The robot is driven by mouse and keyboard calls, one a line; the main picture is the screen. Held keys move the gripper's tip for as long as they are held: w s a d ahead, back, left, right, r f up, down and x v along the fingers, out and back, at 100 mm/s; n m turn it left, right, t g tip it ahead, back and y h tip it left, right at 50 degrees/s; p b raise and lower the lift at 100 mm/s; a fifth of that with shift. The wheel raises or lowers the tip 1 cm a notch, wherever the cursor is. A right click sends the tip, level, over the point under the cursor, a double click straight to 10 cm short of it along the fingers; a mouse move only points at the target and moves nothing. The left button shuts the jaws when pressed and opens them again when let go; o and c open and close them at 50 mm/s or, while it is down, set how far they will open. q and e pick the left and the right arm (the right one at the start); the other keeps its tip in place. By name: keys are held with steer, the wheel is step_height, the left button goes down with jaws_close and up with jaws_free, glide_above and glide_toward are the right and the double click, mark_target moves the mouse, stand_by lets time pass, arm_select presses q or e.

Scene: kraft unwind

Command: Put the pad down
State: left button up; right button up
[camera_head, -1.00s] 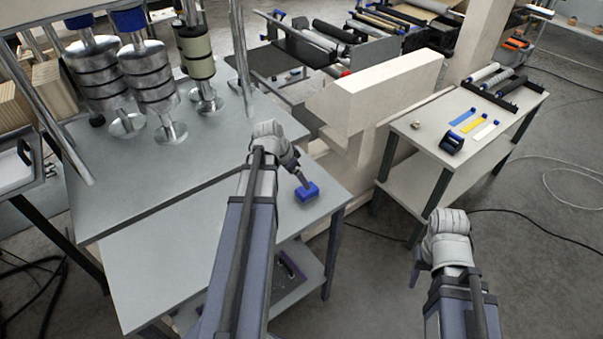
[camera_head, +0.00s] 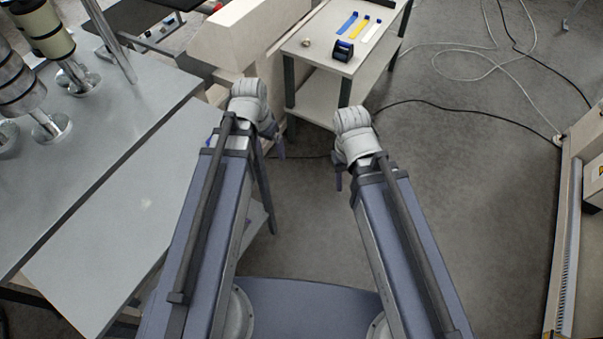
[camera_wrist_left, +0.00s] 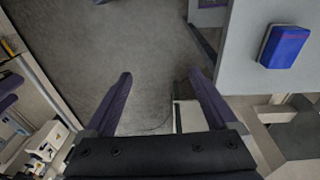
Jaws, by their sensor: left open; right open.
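The blue pad (camera_wrist_left: 284,46) lies on the grey table top near its edge, at the upper right of the left wrist view. In the head view my left arm hides nearly all of it. My left gripper (camera_wrist_left: 160,80) is open and empty, with its two fingers apart over the floor, clear of the pad. In the head view the left gripper (camera_head: 280,150) hangs beyond the table's right edge. My right gripper (camera_head: 339,181) points down over open floor, apart from everything, and I see nothing in it.
The grey table (camera_head: 110,235) stands at the left, with metal rollers on its raised plate.

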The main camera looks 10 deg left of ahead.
arm_select(q)
steer(key=s+d+g+y, duration=0.1)
steer(key=s+d+y, duration=0.1)
steer(key=s+d, duration=0.6)
steer(key=d, duration=0.2)
steer(key=shift+d+n, duration=0.3)
steer(key=shift+d, duration=0.05)
step_height(320, 180, down, 9)
steer(key=b, duration=0.9)
